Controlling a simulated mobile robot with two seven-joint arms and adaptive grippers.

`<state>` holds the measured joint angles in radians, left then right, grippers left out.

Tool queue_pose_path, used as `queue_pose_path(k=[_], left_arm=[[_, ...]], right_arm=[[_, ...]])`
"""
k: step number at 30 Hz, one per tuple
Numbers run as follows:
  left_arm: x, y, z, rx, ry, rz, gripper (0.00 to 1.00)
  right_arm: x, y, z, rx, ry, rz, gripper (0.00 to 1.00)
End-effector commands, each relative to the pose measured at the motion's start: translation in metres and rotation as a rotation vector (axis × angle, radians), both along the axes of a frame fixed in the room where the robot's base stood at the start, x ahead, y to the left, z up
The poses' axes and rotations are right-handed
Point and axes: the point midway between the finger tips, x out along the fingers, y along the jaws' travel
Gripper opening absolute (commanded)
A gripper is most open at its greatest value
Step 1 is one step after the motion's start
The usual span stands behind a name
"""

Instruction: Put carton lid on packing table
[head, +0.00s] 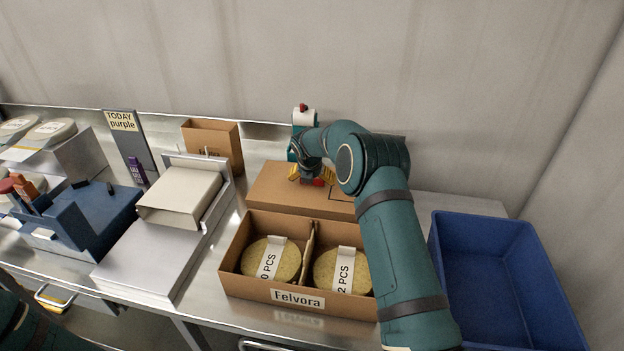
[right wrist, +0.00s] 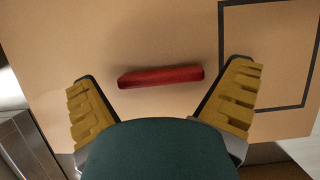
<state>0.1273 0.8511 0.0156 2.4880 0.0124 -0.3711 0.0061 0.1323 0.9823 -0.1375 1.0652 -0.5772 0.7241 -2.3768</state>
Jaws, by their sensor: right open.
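The carton lid (head: 275,187) is a flat brown board lying behind the open carton (head: 270,293) marked "Felvora". In the right wrist view the lid (right wrist: 160,45) fills most of the picture, with a red handle (right wrist: 160,76) on it and a black outlined rectangle at right. My right gripper (head: 312,178) is over the lid. In the right wrist view its yellow fingers (right wrist: 162,100) are spread wide, one on each side of the handle, with nothing held. Whether the fingers touch the lid cannot be told. My left gripper is not in view. The metal packing table (head: 215,270) lies under the carton.
The carton holds two round yellowish stacks with paper bands. A blue bin (head: 470,225) stands at right. At left are a grey stand with a white box (head: 180,195), a brown box (head: 215,145), a blue holder (head: 90,215) and a "TODAY purple" sign (head: 123,122).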

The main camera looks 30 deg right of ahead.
Motion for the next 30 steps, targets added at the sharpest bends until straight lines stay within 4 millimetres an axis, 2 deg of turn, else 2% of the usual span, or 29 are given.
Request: queue_pose_path(k=[5,18,24,30], left_arm=[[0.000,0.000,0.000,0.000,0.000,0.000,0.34],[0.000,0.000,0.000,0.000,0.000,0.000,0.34],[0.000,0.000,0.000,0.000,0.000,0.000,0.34],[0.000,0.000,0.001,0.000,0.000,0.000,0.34]], right_arm=[[-0.004,0.004,0.016,0.000,-0.002,0.002,1.00],[-0.030,0.022,0.092,0.000,-0.004,0.001,1.00],[-0.036,0.027,0.109,0.000,-0.001,0.000,1.00],[-0.037,0.028,0.112,0.000,-0.001,0.000,1.00]])
